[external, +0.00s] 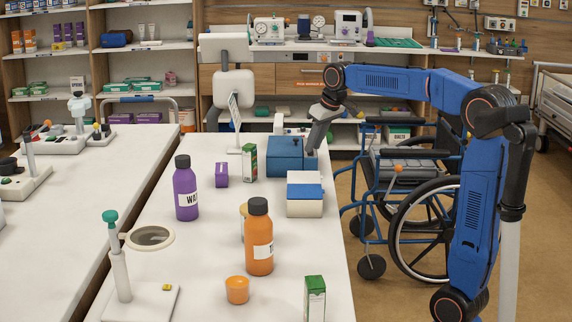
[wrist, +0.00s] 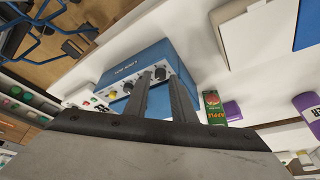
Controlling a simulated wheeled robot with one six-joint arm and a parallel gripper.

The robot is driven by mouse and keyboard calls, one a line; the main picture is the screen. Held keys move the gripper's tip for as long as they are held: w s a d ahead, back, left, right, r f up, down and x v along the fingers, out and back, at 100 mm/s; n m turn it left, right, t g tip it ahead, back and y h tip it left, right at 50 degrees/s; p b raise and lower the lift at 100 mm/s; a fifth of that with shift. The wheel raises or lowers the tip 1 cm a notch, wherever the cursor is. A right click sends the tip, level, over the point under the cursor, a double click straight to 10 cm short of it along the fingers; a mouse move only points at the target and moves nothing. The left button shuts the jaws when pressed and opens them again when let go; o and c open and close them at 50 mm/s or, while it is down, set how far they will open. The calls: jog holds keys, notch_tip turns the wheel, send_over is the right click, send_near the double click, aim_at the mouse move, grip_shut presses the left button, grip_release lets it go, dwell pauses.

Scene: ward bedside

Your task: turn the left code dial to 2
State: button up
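The blue code box (external: 284,158) stands on the white table near its far right end. In the wrist view the box (wrist: 165,52) shows a pale front panel with a yellow round part (wrist: 113,95) and several dark dials. One dial (wrist: 160,74) shows between the fingertips; another dial (wrist: 127,87) lies to the left of them. I cannot read the dial settings or tell which is the left code dial. My gripper (wrist: 160,82) is open, its fingers apart just in front of the panel. Contact cannot be told. In the external view my gripper (external: 312,148) points down at the box's right side.
A white and blue box (external: 305,195) stands in front of the code box. A green carton (external: 249,163), a purple box (external: 222,175), a purple bottle (external: 186,190) and an orange bottle (external: 259,240) stand nearby. A wheelchair (external: 415,190) stands right of the table.

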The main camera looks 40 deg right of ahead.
jog(key=shift+w+f, duration=0.2)
jog(key=shift+f, duration=0.35)
grip_shut()
jog(key=shift+w+d+n+g+y, duration=0.15)
jog(key=shift+n+y, duration=0.15)
jog(key=shift+n, duration=0.55)
jog(key=shift+s+n+g+y, duration=0.1)
jog(key=shift+n+y, duration=0.2)
jog(key=shift+n, duration=0.5)
jog(key=shift+w+d+n+g+y, duration=0.15)
jog(key=shift+n+y, duration=0.15)
jog(key=shift+n, duration=0.55)
jog(key=shift+s, duration=0.1)
grip_release()
